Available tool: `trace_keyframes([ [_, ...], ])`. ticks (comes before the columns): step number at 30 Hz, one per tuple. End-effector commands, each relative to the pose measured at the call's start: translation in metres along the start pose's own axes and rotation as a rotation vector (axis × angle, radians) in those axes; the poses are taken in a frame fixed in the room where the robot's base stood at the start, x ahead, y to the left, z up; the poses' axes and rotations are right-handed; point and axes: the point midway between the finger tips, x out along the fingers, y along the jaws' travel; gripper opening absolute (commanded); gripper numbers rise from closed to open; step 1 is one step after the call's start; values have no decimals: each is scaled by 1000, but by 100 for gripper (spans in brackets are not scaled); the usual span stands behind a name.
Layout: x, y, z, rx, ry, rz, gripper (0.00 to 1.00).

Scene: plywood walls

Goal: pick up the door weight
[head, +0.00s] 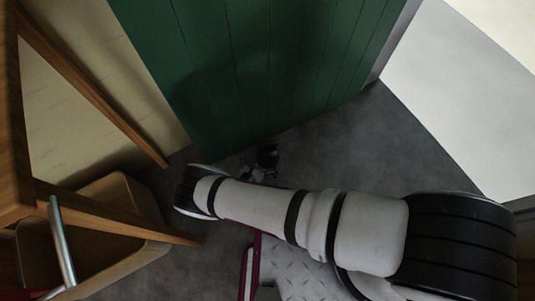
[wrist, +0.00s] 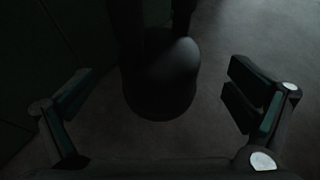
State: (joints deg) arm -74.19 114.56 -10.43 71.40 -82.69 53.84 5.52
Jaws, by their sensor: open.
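The door weight (wrist: 163,85) is a dark, rounded object on the grey floor in the wrist view. It is in deep shadow, and its upper part merges with dark shapes at the top of the picture. My gripper (wrist: 165,105) is open, with one finger at the left and one at the right, and the weight lies ahead between them, apart from both. In the head view a small dark object (head: 267,156), seemingly the weight, stands by the foot of the green door (head: 265,70).
A wooden table (head: 15,150) with slanting legs stands at the left, with a tan bin (head: 115,215) under it. A metal tread plate (head: 300,270) with a red edge lies at the bottom. Grey floor (head: 430,150) is clear at the right.

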Motion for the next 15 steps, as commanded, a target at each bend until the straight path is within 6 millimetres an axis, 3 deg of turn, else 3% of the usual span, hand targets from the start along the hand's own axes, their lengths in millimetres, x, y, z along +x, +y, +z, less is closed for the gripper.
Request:
trace_keyframes([
  [9, 41, 0, -1, 2, 0, -3, 98],
  [15, 48, 1, 1, 0, 0, 0, 98],
])
